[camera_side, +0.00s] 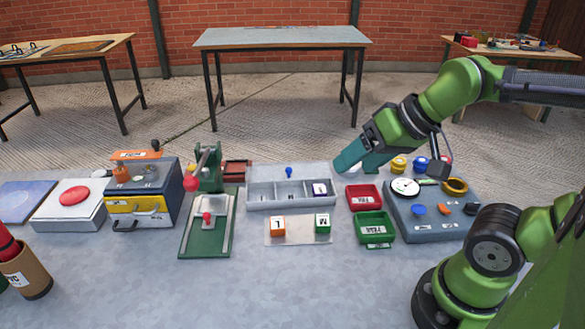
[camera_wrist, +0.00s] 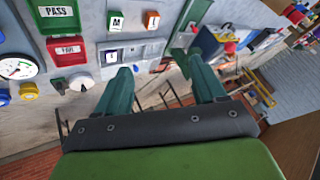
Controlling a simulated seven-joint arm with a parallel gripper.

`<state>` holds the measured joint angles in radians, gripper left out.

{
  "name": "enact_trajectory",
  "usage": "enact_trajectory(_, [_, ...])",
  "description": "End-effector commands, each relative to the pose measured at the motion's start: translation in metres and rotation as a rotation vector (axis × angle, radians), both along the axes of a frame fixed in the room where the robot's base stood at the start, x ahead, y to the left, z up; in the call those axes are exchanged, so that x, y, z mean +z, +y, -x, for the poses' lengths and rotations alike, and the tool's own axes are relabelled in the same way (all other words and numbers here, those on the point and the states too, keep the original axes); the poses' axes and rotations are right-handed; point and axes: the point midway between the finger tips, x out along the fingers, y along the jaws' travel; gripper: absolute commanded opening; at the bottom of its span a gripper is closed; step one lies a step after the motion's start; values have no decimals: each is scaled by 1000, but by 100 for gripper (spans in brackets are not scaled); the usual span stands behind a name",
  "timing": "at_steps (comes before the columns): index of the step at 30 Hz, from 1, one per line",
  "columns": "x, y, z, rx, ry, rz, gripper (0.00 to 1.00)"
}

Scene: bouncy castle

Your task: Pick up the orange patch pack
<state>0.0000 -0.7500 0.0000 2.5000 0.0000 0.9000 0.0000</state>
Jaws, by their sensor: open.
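The orange patch pack (camera_side: 278,227) is a small block with a white top marked "L". It sits upright on a pale flat plate (camera_side: 300,239), to the left of a green pack (camera_side: 322,223) marked "M". It also shows in the wrist view (camera_wrist: 151,20), near the top. My gripper (camera_side: 363,160) is raised beyond the back right of the grey divided tray, well away from the orange pack. In the wrist view its two teal fingers (camera_wrist: 163,82) are spread apart with nothing held between them.
The grey tray (camera_side: 263,203) holds a purple pack (camera_side: 320,189) in its right compartment. Red (camera_side: 364,197) and green (camera_side: 374,229) bins stand right of the plate, before a gauge panel (camera_side: 431,228). A green-based fixture (camera_side: 206,243) stands left. The table in front is clear.

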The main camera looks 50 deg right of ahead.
Motion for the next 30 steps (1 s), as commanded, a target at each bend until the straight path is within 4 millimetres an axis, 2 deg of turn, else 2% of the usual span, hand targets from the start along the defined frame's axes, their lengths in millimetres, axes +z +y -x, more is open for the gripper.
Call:
enact_trajectory(8, [-1,1,0,4,3,0,68])
enact_trajectory(11, [-10,4,-3,17,43,-1,68])
enact_trajectory(13, [-15,7,-11,31,82,2,68])
enact_trajectory(20, [-29,19,-67,35,296,17,68])
enact_trajectory(27, [-60,32,-134,-84,528,52,68])
enact_trajectory(30, [-71,36,-156,-158,596,71,68])
